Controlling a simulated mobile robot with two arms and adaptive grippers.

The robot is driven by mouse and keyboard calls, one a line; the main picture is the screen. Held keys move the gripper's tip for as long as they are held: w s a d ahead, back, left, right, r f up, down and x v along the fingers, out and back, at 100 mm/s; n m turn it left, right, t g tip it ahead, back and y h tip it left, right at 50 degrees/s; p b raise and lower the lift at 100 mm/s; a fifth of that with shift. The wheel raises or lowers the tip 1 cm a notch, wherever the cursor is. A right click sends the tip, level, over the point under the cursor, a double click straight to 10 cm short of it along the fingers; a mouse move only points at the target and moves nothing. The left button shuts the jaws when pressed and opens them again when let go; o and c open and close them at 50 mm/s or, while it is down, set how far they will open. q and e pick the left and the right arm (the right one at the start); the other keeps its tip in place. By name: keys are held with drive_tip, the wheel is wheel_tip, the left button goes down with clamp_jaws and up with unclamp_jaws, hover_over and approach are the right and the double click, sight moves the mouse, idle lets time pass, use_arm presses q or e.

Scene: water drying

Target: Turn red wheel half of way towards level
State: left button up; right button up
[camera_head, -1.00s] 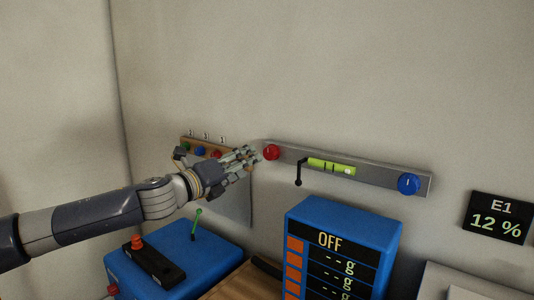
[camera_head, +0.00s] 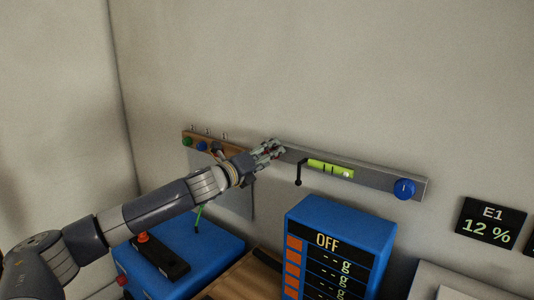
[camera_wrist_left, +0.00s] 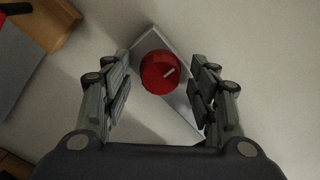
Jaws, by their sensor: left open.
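A yellow-green bubble level (camera_head: 331,168) is on the bar, which slopes down to the right. A blue wheel (camera_head: 404,188) is at its right end.
A blue box with a display reading OFF (camera_head: 340,240) stands below the bar. Another blue box (camera_head: 200,256) with a green lever is below my left arm. A wooden rack with coloured knobs (camera_head: 201,146) is on the wall at left. The wall above is clear.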

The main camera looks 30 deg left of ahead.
use_arm(q)
drive_tip(key=c, duration=1.1)
drive_tip(key=shift+o, duration=0.2)
drive_tip(key=shift+n, duration=0.4)
drive_tip(key=shift+n+p, duration=4.05)
drive_tip(key=shift+n, duration=5.45)
drive_tip(key=o, duration=1.1)
drive_tip(key=shift+c, duration=0.2)
